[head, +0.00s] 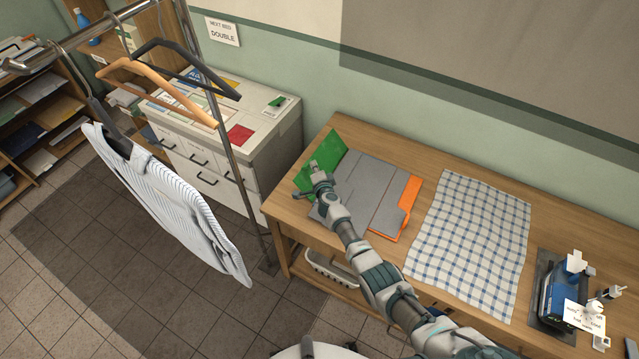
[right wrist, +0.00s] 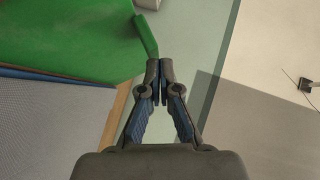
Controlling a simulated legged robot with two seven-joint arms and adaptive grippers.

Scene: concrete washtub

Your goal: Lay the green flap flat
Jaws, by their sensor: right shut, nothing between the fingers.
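The green flap (head: 328,146) stands tilted up at the left end of the grey folding board (head: 362,188), on the wooden table. Its surface fills the upper left of the right wrist view (right wrist: 70,38), with a green strip along its edge reaching toward my fingertips. My right gripper (head: 314,166) is at the flap in the head view and covers part of it. In the right wrist view its fingers (right wrist: 159,76) are shut with nothing between them, close to the strip's end; I cannot tell whether they touch it. My left gripper is out of view.
An orange flap (head: 410,194) lies at the board's right side. A checked cloth (head: 470,235) lies right of it, and a blue iron-like device (head: 560,293) stands farther right. A rack with hangers and a striped shirt (head: 165,195) stands left of the table.

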